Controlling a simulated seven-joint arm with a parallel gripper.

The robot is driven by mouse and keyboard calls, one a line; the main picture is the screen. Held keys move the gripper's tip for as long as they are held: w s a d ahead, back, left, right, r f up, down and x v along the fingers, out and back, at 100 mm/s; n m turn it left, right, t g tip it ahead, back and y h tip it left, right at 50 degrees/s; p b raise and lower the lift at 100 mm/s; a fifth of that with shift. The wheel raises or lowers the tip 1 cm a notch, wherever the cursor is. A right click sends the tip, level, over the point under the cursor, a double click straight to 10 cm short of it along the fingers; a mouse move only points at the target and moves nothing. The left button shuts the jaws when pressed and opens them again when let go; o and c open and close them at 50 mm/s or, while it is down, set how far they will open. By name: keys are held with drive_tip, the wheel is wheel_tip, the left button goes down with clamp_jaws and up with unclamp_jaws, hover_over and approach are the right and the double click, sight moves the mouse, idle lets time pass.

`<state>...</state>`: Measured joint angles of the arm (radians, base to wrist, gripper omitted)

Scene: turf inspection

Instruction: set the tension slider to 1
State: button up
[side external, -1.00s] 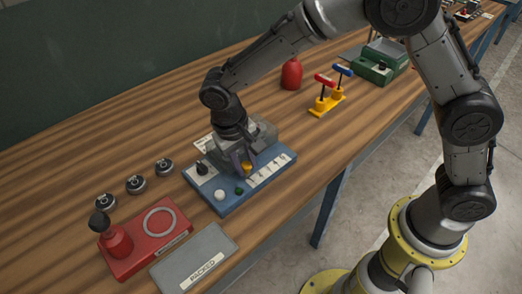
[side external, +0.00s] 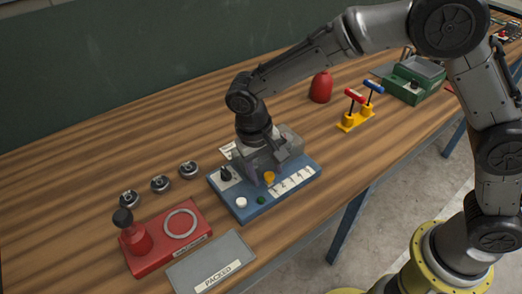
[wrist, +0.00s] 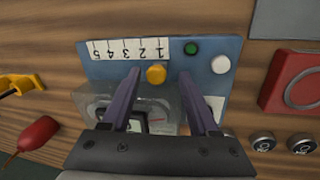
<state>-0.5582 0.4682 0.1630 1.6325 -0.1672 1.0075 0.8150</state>
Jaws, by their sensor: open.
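The tension slider's yellow knob (wrist: 156,74) sits at the 1 end of the numbered white scale (wrist: 129,49), about in line with the 1. The knob also shows in the side view (side external: 269,177), on the blue panel (side external: 291,191). My gripper (wrist: 160,76) is open above the panel. In the wrist view its two purple fingers appear on either side of the knob, with a gap to each. I cannot tell the height of the fingertips over the panel. The gripper hides part of the panel's back in the side view.
The panel also carries a green button (wrist: 191,48), a white button (wrist: 220,64), a black knob (side external: 226,174) and a grey housing with a dial (wrist: 138,122). A red stand (side external: 155,245) and a grey PACKED plate (side external: 212,262) lie nearby.

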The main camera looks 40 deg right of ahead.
sight(258, 189)
wheel_tip(258, 189, up, 12)
drive_tip(key=a, duration=0.2)
drive_tip(key=shift+w+a+r, duration=0.15)
drive_tip(key=shift+a+r, duration=0.05)
drive_tip(key=shift+r, duration=0.05)
drive_tip(key=s+d+r+m+t+y, duration=0.1)
drive_tip(key=s+d+r, duration=0.2)
drive_tip(key=d+r, duration=0.4)
drive_tip(key=s+d+r+m+t+y, duration=0.15)
drive_tip(key=s+d+r, duration=0.3)
drive_tip(key=d, duration=0.45)
drive_tip(key=s+d+f+t, duration=0.2)
drive_tip(key=s+d, duration=0.4)
drive_tip(key=s, duration=0.4)
drive_tip(key=s+f+n+t, duration=0.1)
drive_tip(key=s+f+n, duration=0.3)
drive_tip(key=f, duration=0.2)
drive_tip(key=shift+s+d+f, duration=0.3)
